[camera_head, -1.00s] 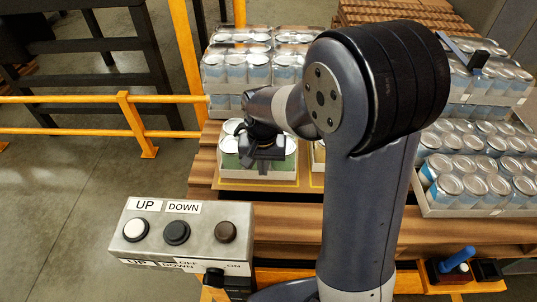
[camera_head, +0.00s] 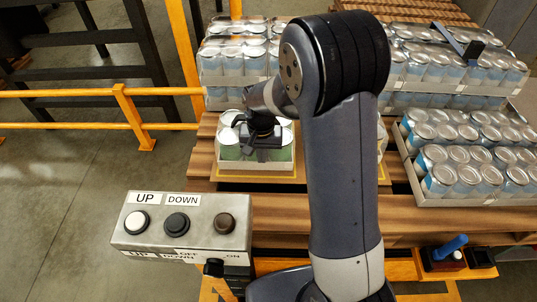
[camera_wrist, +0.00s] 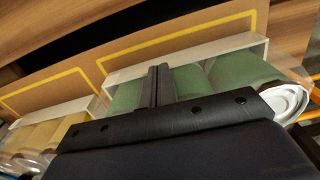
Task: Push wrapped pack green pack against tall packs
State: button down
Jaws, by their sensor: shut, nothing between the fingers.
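The green pack (camera_head: 228,152), a wrapped tray of green cans with pale lids, sits on the brown pallet layer in the head view. Its green cans and pale tray edge also show in the wrist view (camera_wrist: 125,98). My gripper (camera_head: 262,154) is over the pack's near side, with its fingers together and empty. In the wrist view the fingers (camera_wrist: 158,86) overlap the green cans; whether they touch the wrap, I cannot tell. The tall packs (camera_head: 233,66), stacked trays of blue-silver cans, stand just behind the green pack. Any gap between them is hard to judge.
A pack with yellowish cans (camera_wrist: 58,134) lies left in the wrist view. Yellow outlines (camera_wrist: 180,37) mark the brown sheet. More blue can trays (camera_head: 470,160) fill the right. A button box (camera_head: 182,225) and orange rail (camera_head: 60,97) stand at the near left.

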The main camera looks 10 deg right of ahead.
jog(key=w, duration=0.4)
jog(key=w+d, duration=0.1)
jog(key=w, duration=0.3)
jog(key=w+d, duration=0.1)
jog(key=w, duration=0.2)
jog(key=shift+w+d+r+p, duration=0.1)
jog(key=shift+w+d+p, duration=0.05)
jog(key=shift+w+p, duration=0.25)
